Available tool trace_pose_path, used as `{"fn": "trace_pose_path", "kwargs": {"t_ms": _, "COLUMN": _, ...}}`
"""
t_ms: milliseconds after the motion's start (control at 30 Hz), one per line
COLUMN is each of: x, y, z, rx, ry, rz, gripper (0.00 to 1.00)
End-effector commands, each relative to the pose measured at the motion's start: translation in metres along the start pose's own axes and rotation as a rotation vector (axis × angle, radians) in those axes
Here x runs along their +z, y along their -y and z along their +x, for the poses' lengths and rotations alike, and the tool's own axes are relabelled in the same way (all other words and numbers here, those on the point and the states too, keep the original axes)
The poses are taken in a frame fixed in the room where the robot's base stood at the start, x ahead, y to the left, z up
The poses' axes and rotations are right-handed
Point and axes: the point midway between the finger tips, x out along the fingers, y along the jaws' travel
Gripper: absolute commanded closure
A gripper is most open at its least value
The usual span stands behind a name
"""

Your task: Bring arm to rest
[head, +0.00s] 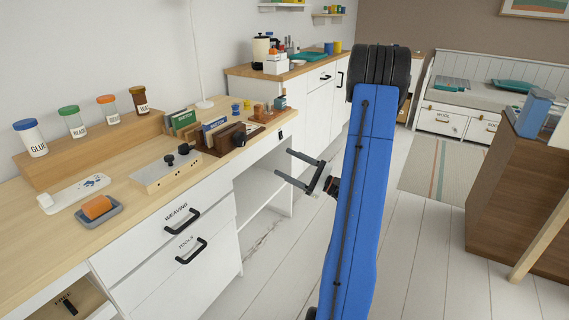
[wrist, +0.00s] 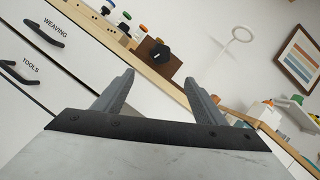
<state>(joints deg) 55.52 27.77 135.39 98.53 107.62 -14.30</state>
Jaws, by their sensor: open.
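My gripper (head: 283,163) is open and empty in the head view. Its two dark fingers point left toward the desk's front edge, at about the height of the desktop and apart from it. My blue arm rises in front of the camera and hides part of the floor and room behind. In the wrist view my gripper (wrist: 158,82) shows both fingers spread wide with nothing between them. Beyond the fingers are the desk edge (wrist: 165,82) and the white wall, tilted in that view.
Drawers (head: 165,240) face the floor. A brown cabinet (head: 520,195) stands right. White floor (head: 420,260) lies between.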

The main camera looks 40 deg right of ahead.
Motion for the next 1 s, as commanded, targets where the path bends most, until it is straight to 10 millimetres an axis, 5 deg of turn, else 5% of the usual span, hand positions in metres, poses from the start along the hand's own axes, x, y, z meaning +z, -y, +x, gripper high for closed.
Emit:
{"fn": "trace_pose_path", "kwargs": {"t_ms": 567, "x": 0.003, "y": -0.004, "z": 0.005, "rx": 0.018, "ry": 0.003, "rz": 0.0, "gripper": 0.35}}
{"fn": "trace_pose_path", "kwargs": {"t_ms": 767, "x": 0.036, "y": -0.046, "z": 0.041, "rx": 0.2, "ry": 0.017, "rz": -0.008, "gripper": 0.35}}
{"fn": "trace_pose_path", "kwargs": {"t_ms": 1000, "x": 0.092, "y": -0.131, "z": 0.079, "rx": 0.543, "ry": 0.026, "rz": -0.054, "gripper": 0.35}}
